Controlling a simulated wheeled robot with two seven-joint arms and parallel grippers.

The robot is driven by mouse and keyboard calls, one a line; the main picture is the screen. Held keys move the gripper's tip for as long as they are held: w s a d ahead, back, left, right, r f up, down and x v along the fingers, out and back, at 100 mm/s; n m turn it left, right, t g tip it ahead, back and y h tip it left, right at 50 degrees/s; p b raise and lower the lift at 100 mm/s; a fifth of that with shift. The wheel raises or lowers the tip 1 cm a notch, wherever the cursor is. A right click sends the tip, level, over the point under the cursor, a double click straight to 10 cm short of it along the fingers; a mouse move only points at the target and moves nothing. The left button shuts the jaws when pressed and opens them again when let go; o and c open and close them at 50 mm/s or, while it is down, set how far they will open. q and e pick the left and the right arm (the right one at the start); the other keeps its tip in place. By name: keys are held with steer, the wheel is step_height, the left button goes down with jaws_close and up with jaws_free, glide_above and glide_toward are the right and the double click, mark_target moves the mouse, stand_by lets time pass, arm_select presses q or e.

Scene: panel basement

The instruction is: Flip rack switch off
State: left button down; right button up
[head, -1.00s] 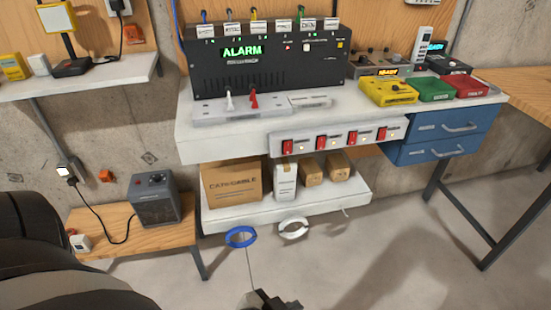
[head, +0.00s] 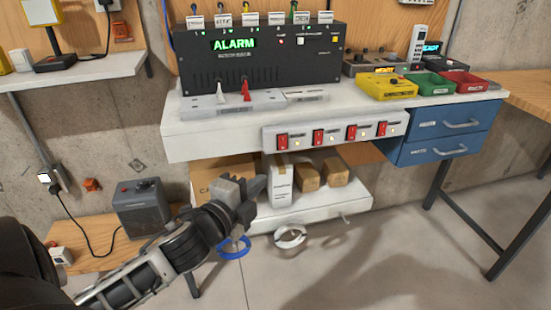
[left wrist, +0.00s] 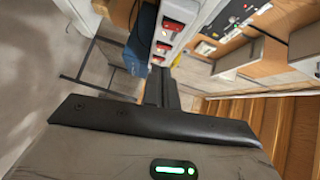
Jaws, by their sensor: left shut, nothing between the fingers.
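A white switch strip (head: 300,141) with several red rocker switches, one of them the leftmost red switch (head: 282,142), runs along the front edge of the white bench. I cannot read which one is the rack switch. Red switches (left wrist: 173,26) also show at the top middle of the left wrist view. My left gripper (head: 257,187) is shut and empty, below the left end of the strip and apart from it, in front of the lower shelf. Its dark fingers (left wrist: 160,88) point toward the strip in the left wrist view. My right gripper is out of view.
A black alarm box (head: 262,58) stands on the bench (head: 185,140), with a white and a red lever before it. Blue drawers (head: 440,133) hang at the right. Cartons (head: 308,177) stand on the lower shelf. A grey heater-like box (head: 143,208) sits low at left.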

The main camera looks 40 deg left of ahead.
arm_select(q)
glide_toward(287, 148)
steer(key=w+d, duration=0.2)
steer(key=w+a, duration=0.1)
steer(key=w+a+f, duration=0.1)
steer(key=w, duration=0.1)
steer(key=shift+a, duration=0.4)
steer(key=shift+f, duration=0.1)
